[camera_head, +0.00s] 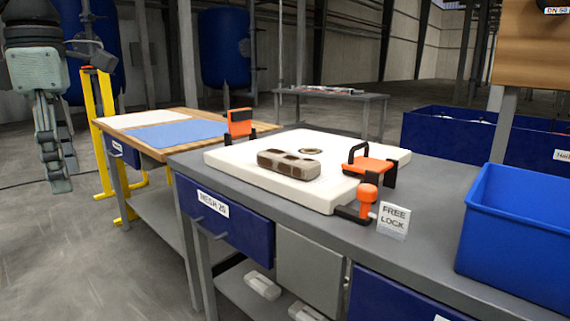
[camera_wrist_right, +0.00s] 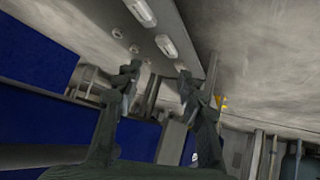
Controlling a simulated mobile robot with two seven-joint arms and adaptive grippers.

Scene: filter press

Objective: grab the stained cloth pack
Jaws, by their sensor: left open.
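The stained cloth pack (camera_head: 289,164), a beige rolled bundle with brown patches, lies on a white filter plate (camera_head: 225,158) on the grey workbench. It is in front of the plate's round centre hole. My left gripper (camera_head: 55,183) hangs fingers down at the far left, over the floor and well away from the pack. It is open and holds nothing that I can see. My right gripper (camera_wrist_right: 158,85) shows only in the right wrist view, with its fingers apart and nothing between them. The pack is not in that view.
Orange-black clamps (camera_head: 370,165) (camera_head: 240,123) stand at the plate's edges, with an orange knob (camera_head: 367,193) and a "FREE LOCK" sign (camera_head: 393,221) in front. A blue bin (camera_head: 520,230) is at right. A wooden table (camera_head: 150,150) with a blue cloth (camera_head: 178,133) stands at left.

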